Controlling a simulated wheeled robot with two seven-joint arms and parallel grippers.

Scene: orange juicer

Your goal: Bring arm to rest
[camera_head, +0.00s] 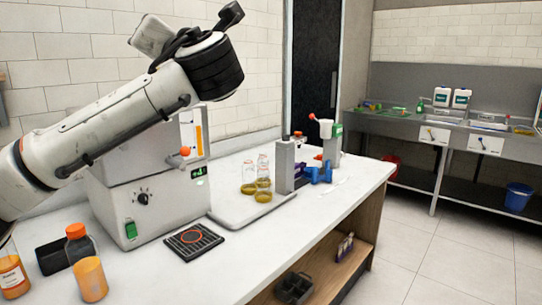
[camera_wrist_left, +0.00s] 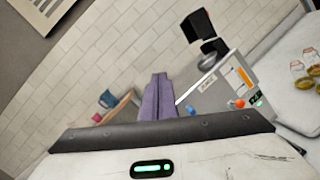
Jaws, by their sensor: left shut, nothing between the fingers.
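My left arm (camera_head: 110,122) comes in from the left in the head view. It is raised above the counter, in front of the white juicer machine (camera_head: 150,205), and hides part of it. My left gripper (camera_wrist_left: 158,85) shows in the wrist view as two grey-purple fingers pressed together. It is shut and empty, with the tiled wall behind it. The juicer also shows in the wrist view (camera_wrist_left: 215,95), to the right of the fingers. My right gripper is in neither view.
Orange-capped bottles (camera_head: 88,265) stand at the counter's front left. A black drip tray (camera_head: 193,240) lies before the juicer. Glass jars (camera_head: 249,180) stand on a grey board (camera_head: 237,211) to its right. A sink bench (camera_head: 450,125) stands across the open floor.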

